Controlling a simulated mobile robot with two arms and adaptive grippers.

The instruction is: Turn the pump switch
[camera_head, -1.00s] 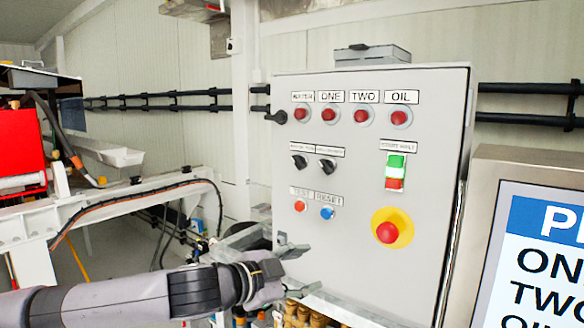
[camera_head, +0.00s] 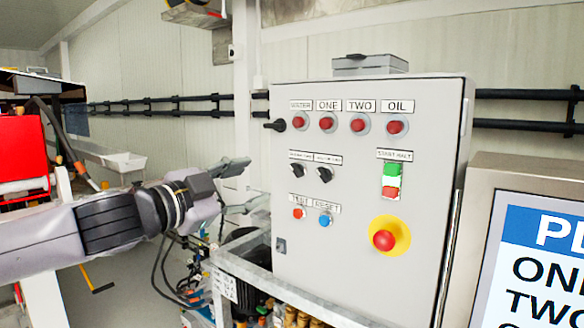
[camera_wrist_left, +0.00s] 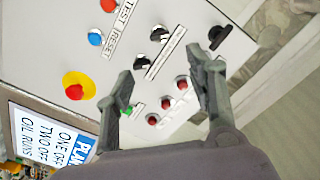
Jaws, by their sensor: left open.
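A grey control panel (camera_head: 350,245) stands upright in front of me. Two black rotary switches, a left one (camera_head: 297,170) and a right one (camera_head: 324,175), sit side by side under small labels I cannot read clearly. They also show in the left wrist view, as one switch (camera_wrist_left: 158,34) and the other (camera_wrist_left: 142,63). My left gripper (camera_head: 250,184) is open and empty, left of the panel and apart from it, near the height of the switches. Its spread fingers (camera_wrist_left: 160,68) face the panel in the left wrist view. My right gripper is not in view.
Red lamps (camera_head: 358,125) line the panel's top. Red and blue buttons (camera_head: 326,220), a green-and-red start/halt control (camera_head: 391,180) and a red stop button on yellow (camera_head: 384,240) sit lower. A black handle (camera_head: 275,124) juts out left. A screen (camera_head: 540,250) stands right.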

